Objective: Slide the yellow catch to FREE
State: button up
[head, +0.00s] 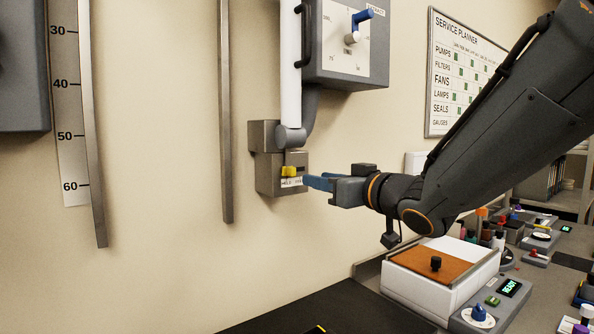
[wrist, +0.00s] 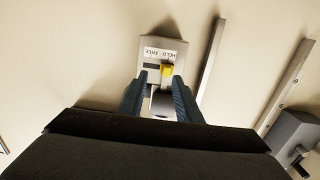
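The yellow catch (head: 289,171) sits on the front of a grey metal box (head: 264,182) on the wall, above a white label reading HELD and FREE (head: 291,182). In the head view the catch is at the label's left, HELD end. In the wrist view the yellow catch (wrist: 167,70) shows just beyond my fingertips, beside a dark slot (wrist: 151,66). The label there appears upside down. My gripper (head: 312,181) has blue fingers and points at the box from the right. In the wrist view its fingers (wrist: 160,82) are apart with nothing held between them.
A ruler (head: 72,110) and metal rails (head: 227,110) are on the wall at left. A bench with a brown-topped box (head: 430,262) stands below my arm.

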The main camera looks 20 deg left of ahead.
aim_at(294, 170)
jog(key=shift+n+y, duration=0.3)
jog(key=shift+y, duration=0.2)
jog(key=shift+s+a+r+p+x, duration=0.15)
jog(key=shift+p+x, duration=0.25)
jog(key=shift+x, duration=1)
jog(key=shift+s+a+r+p+x, duration=0.2)
jog(key=shift+p+x, duration=0.25)
jog(key=shift+x, duration=0.9)
jog(key=shift+s+a+r+p+x, duration=0.15)
jog(key=shift+p+x, duration=0.25)
jog(key=shift+x, duration=1)
jog(key=shift+d, duration=0.15)
grip_shut()
